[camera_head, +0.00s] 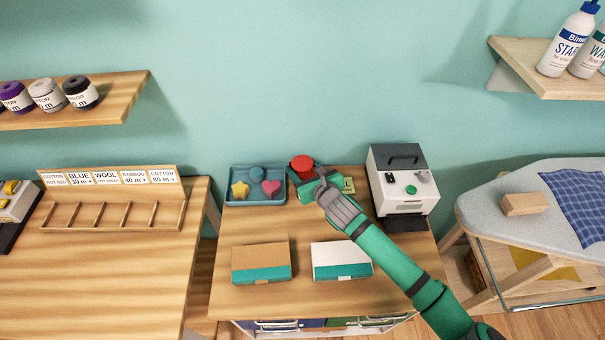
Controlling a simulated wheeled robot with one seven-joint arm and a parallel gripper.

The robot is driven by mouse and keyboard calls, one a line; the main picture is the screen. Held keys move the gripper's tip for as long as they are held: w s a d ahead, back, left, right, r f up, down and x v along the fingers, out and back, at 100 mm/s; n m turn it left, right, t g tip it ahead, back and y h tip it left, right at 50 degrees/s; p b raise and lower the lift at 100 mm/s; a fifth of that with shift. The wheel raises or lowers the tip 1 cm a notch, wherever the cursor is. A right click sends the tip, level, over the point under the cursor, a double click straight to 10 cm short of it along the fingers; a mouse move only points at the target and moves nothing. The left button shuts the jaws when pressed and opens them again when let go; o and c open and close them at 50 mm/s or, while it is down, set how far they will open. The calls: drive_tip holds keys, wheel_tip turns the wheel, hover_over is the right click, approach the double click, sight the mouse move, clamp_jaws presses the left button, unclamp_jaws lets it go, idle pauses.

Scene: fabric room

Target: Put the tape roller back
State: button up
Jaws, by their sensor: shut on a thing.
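My gripper (305,187) is over the back of the middle wooden table, just right of the blue tray (264,201). It is shut on a red round-topped thing (302,161), which seems to be the tape roller. The red top shows at the fingertips, near the wall. The fingers hide its lower part, so I cannot tell whether it touches the table. The tray holds a yellow star (240,190), a pink heart (271,187) and a teal round piece (257,173).
A white and dark machine (405,190) stands close right of my gripper. A small yellow-green thing (348,185) lies between. Two boxes, brown (261,256) and white (340,255), lie in front. A labelled wooden rack (112,215) is on the left table; an ironing board (480,200) is at right.

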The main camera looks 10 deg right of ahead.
drive_tip(key=shift+f, duration=1.1)
drive_tip(key=o, duration=1.2)
drive_tip(key=shift+f, duration=0.15)
drive_tip(key=shift+s+d+r, duration=0.1)
drive_tip(key=shift+s+r, duration=0.15)
drive_tip(key=shift+s, duration=0.1)
drive_tip(key=v, duration=1.1)
drive_tip(key=shift+s+r, duration=0.1)
drive_tip(key=shift+s, duration=0.05)
